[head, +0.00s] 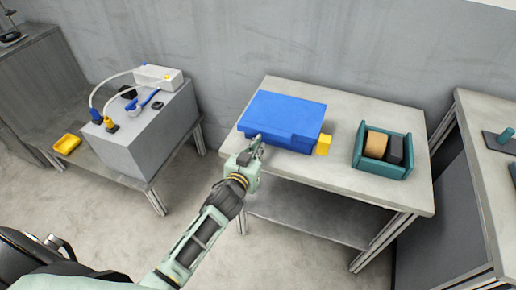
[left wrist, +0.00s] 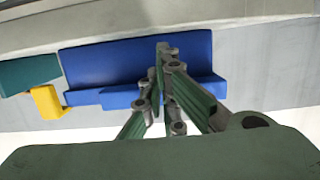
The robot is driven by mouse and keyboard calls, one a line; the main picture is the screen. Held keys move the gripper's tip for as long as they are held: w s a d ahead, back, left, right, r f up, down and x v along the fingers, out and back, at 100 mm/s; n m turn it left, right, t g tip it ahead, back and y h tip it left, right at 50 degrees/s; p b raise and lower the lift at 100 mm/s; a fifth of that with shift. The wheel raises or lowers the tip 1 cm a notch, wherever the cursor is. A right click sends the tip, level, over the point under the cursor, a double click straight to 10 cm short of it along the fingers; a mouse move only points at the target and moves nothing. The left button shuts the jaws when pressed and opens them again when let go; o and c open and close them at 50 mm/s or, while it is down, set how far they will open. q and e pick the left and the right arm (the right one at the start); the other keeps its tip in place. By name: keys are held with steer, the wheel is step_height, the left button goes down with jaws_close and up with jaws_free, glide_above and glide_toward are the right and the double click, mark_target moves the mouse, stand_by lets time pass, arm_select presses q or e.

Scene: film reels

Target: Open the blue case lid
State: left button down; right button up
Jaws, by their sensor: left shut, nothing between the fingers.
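The blue case (head: 282,116) lies on the middle table with its lid down. A yellow piece (head: 323,145) sticks out at its right front corner. My left gripper (head: 257,142) is shut and empty at the front left edge of the case; I cannot tell whether it touches. In the left wrist view the shut fingers (left wrist: 161,50) overlap the blue case (left wrist: 105,62), and the yellow piece (left wrist: 46,102) shows at the left. My right gripper is not in view.
A teal tray (head: 396,172) with an orange-brown block (head: 376,144) and a dark block (head: 395,150) stands right of the case on the table (head: 348,98). Another table at left holds a grey box (head: 160,125) with cables.

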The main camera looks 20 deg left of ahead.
mark_target(260, 130)
arm_select(q)
steer(key=shift+s+r, duration=0.1)
steer(key=shift+r, duration=0.05)
steer(key=r+p, duration=0.2)
steer(key=w+r+p, duration=0.1)
steer(key=r+p, duration=0.3)
steer(key=shift+w+r, duration=0.1)
steer(key=shift+w, duration=0.15)
stand_by(0.3)
steer(key=shift+w, duration=0.1)
steer(key=shift+w+r+p, duration=0.7)
steer(key=shift+r+p, duration=0.1)
steer(key=shift+r, duration=0.25)
steer(key=shift+w+r+p, duration=0.65)
steer(key=shift+r+p, duration=0.15)
steer(key=shift+r, duration=0.2)
